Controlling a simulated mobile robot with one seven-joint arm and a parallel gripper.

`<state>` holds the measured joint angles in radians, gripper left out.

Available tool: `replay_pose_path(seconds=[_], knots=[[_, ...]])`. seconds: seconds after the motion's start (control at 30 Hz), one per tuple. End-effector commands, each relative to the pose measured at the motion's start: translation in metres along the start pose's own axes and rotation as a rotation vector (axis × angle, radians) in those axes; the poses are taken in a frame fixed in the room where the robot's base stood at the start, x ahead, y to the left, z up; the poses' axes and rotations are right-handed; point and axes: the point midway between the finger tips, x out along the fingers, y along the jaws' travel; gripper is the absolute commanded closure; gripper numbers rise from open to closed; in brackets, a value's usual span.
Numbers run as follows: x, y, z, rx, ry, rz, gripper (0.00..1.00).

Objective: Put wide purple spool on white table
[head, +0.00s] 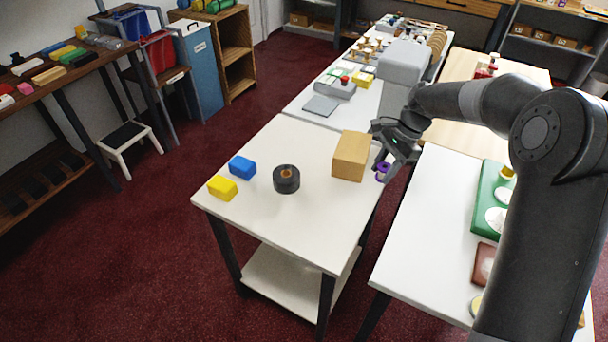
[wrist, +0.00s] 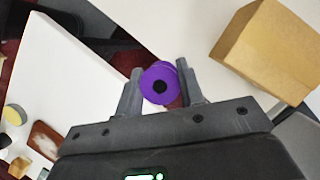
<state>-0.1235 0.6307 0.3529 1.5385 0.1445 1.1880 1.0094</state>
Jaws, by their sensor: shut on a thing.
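The wide purple spool (wrist: 160,84) is between the fingers of my gripper (wrist: 160,92) in the wrist view, with its dark centre hole facing the camera. In the head view the purple spool (head: 383,172) shows small below my gripper (head: 388,160), partly hidden by it. My gripper is shut on it, near the right edge of a white table (head: 270,150). I cannot tell whether the spool touches anything below. A brown box (head: 351,157) stands on this table just left of the gripper.
On the white table are a dark roll (head: 286,180), a blue block (head: 242,167) and a yellow block (head: 222,188). Another white table (head: 425,220) stands to the right across a gap, with a green tray (head: 484,205). The white table's front middle is clear.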

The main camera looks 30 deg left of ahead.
Motion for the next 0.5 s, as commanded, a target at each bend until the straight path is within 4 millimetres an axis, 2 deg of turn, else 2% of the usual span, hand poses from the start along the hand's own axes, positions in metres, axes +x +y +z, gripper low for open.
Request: replay_pose_path(seconds=[0.03,0.1,0.27,0.5], knots=[[0.005,-0.008,0.013,0.012,-0.002,-0.004,0.9],[0.009,-0.015,0.024,0.033,-0.007,-0.011,0.9],[0.018,-0.027,0.039,0.056,-0.013,-0.017,0.9],[0.059,-0.061,0.06,0.056,-0.015,-0.016,0.9]])
